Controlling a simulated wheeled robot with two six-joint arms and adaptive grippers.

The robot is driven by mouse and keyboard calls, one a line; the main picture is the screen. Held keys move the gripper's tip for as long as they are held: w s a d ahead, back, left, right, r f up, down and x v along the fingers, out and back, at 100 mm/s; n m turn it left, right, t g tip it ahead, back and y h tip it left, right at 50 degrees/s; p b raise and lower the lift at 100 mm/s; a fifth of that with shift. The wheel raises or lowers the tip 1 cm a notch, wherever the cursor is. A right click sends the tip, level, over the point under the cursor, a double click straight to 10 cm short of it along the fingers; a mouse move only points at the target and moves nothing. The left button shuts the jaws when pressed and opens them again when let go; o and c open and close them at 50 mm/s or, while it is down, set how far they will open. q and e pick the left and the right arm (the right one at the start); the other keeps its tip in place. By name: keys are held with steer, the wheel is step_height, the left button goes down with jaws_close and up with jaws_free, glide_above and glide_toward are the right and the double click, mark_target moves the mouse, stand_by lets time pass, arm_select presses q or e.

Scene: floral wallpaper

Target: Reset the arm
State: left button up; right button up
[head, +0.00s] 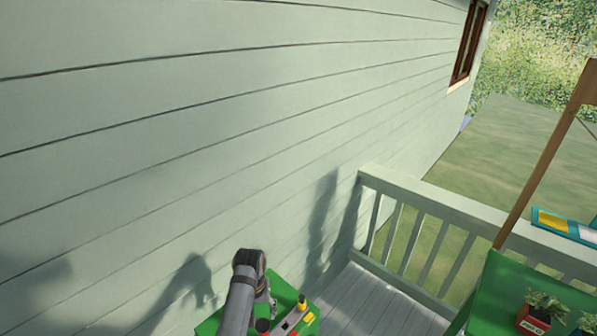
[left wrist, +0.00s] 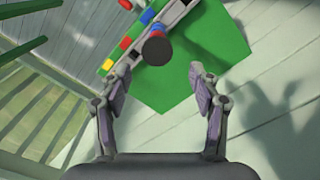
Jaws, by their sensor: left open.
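My left gripper (head: 268,297) reaches in from the bottom of the head view, beside the siding wall and over a small green-topped surface (head: 284,294). In the left wrist view the left gripper (left wrist: 162,85) has its two fingers spread wide, with nothing between them. A round dark-topped object (left wrist: 157,49) stands on the green top just beyond the fingertips, apart from them. A grey tray or strip with coloured blocks (left wrist: 178,14) lies behind it. My right gripper is not in view.
The pale green siding wall (head: 200,130) rises close on the left. A white railing (head: 440,205) encloses the plank deck (head: 375,304). At right, a green table (head: 505,300) holds potted plants (head: 541,313), with a wooden post (head: 545,155) beside it.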

arm_select(q)
steer(key=s+a+r+m+t, duration=0.1)
steer(key=s+a+r+t, duration=0.2)
steer(key=s, duration=0.7)
steer(key=s+a+r+m+t, duration=0.1)
steer(key=s+a+r, duration=0.4)
steer(key=s, duration=0.4)
steer(key=s+a+f+g+b, duration=0.1)
steer(key=s+a+f+b, duration=0.15)
steer(key=f, duration=1.45)
steer(key=s+a+f+g+b, duration=0.1)
steer(key=f+b, duration=0.2)
steer(key=f, duration=1.4)
steer(key=s+a+f+b, duration=0.1)
steer(key=s+f+b, duration=0.2)
steer(key=s+f, duration=1.4)
steer(key=shift+s+f+g+y, duration=0.3)
steer(key=shift+f+g+y, duration=0.1)
steer(key=shift+f, duration=0.55)
steer(key=shift+a, duration=0.1)
